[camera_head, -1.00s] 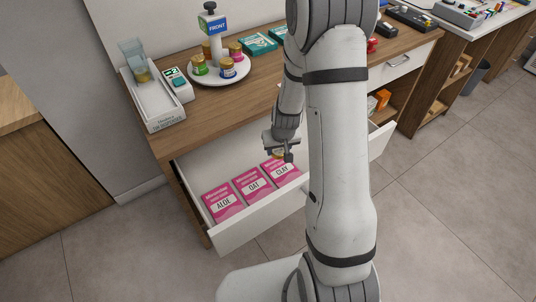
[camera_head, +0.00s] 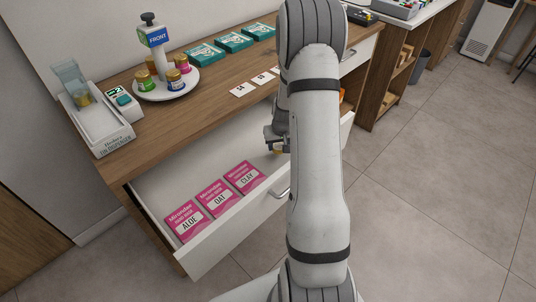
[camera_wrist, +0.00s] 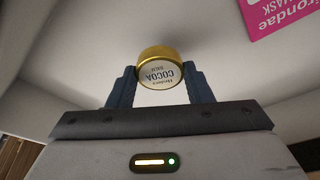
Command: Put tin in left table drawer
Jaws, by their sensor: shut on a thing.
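The tin has a gold lid and a white label reading COCOA in the wrist view (camera_wrist: 160,72). My gripper (camera_wrist: 161,86) is shut on it, one dark finger on each side. In the head view my gripper (camera_head: 273,137) is partly hidden behind my arm, and a small gold part of the tin (camera_head: 278,152) shows below it. The left table drawer (camera_head: 230,236) is pulled open. The tin is over the drawer's right part, to the right of the CLAY pack; whether it touches the drawer floor I cannot tell.
Pink packs ALOE (camera_head: 187,219), OAT (camera_head: 217,197) and CLAY (camera_head: 245,176) lie in the drawer. On the counter are a round white stand (camera_head: 165,88) with tins, a white dispenser tray (camera_head: 98,130) and teal boxes (camera_head: 234,42). Bare drawer floor lies behind the packs.

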